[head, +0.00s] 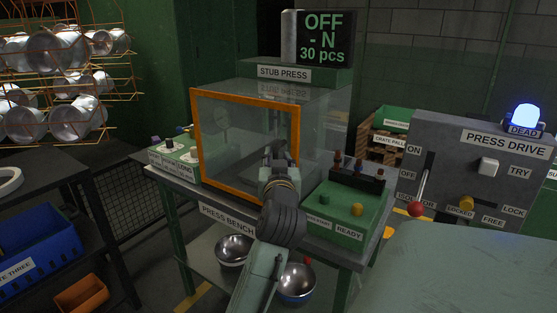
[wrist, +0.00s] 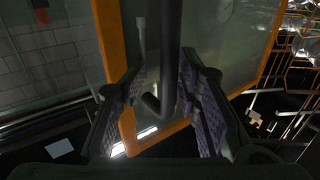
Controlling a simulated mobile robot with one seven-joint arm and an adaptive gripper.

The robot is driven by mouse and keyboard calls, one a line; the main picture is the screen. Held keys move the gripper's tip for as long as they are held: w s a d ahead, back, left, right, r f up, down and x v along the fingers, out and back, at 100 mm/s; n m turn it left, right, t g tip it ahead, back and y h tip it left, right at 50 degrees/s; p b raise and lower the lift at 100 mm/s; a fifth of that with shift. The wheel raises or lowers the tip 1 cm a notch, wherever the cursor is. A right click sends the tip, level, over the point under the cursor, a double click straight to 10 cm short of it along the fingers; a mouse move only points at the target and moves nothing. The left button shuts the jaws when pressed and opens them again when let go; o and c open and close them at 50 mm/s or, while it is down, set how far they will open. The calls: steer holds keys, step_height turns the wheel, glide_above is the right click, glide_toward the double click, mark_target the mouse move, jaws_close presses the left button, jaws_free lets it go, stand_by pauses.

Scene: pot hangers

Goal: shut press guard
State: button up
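The press guard (head: 245,142) is a clear panel in an orange frame on the front of the stub press, in the middle of the head view. I cannot tell whether it sits flush with the press housing. My gripper (head: 279,156) is in front of the guard's right side, and my arm hides its lower right corner. In the wrist view the orange-framed guard (wrist: 225,45) is close ahead. A dark bar with a hooked end, looking like a handle (wrist: 171,55), lies between the fingers of my gripper (wrist: 163,85). The fingers are apart, with gaps visible on both sides of the bar.
The press bench (head: 228,214) carries a green button box (head: 350,208) at the right and a smaller control box (head: 174,160) at the left. The press drive panel (head: 470,165) has a red-knobbed lever (head: 416,208) and a lit blue "DEAD" lamp (head: 524,117). Metal bowls (head: 235,250) sit below.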

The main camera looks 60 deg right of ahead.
steer(key=v, duration=1.2)
stand_by(0.4)
